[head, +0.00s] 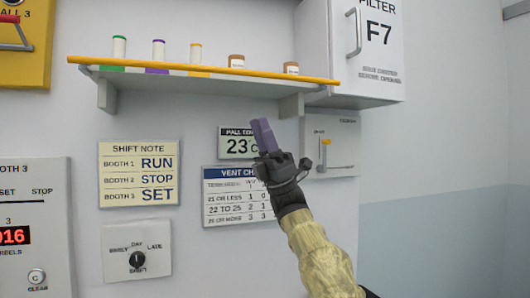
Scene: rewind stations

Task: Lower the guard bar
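The guard bar (210,71) is a long yellow-orange rod along the front of the wall shelf (190,86). It runs in front of the lower parts of the spools and containers, close to the shelf edge. My gripper (262,127) is black with purple, slab-like fingers that lie together and point up. It appears in front of the wall signs, below the right part of the bar and apart from it in the picture. I see nothing held between the fingers.
On the shelf stand spools with green (119,47), purple (158,50) and yellow (195,54) tops, and brown-topped containers (236,61). A filter cabinet (372,50) juts out at right. A switch box (331,147) is below it. The right wall is clear.

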